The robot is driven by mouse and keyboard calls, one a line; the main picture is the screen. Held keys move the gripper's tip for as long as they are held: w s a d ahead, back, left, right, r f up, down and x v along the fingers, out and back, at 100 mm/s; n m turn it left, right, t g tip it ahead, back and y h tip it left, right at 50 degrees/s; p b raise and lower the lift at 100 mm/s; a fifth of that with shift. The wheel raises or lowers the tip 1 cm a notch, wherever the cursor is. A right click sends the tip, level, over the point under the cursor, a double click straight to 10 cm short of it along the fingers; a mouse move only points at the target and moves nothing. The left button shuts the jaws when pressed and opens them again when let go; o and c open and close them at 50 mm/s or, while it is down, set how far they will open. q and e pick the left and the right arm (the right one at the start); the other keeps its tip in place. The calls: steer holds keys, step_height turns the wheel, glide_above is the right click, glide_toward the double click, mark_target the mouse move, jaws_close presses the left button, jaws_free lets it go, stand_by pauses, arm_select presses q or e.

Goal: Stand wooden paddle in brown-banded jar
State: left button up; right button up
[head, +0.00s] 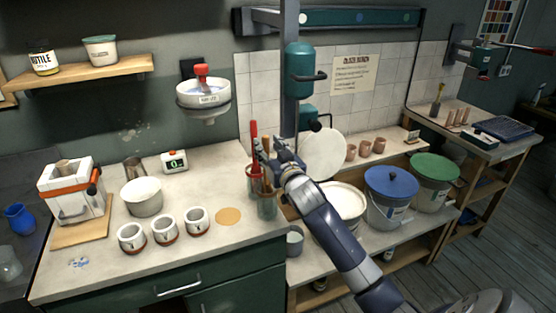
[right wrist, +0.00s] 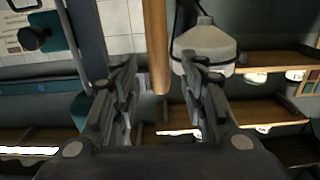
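My right gripper (head: 264,158) is over two tool jars at the right end of the counter. In the right wrist view its fingers (right wrist: 157,68) are open, with a wooden handle (right wrist: 156,45) between them and gaps on both sides. This handle may be the wooden paddle. The greenish front jar (head: 267,207) and the jar behind it (head: 251,184) stand close together, with brown showing near their rims. The gripper partly hides their tools. I cannot tell which jar is the brown-banded one, nor which holds the handle. My left gripper is not in view.
A red-handled tool (head: 254,140) rises beside the gripper. Three small white pots (head: 163,231) with brown bases and a tan disc (head: 228,216) lie left of the jars. A teal column machine (head: 299,70) stands behind. Lidded buckets (head: 390,198) stand to the right.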

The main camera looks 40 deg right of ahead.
steer(key=v, duration=0.9)
steer(key=shift+s, duration=0.2)
stand_by(0.5)
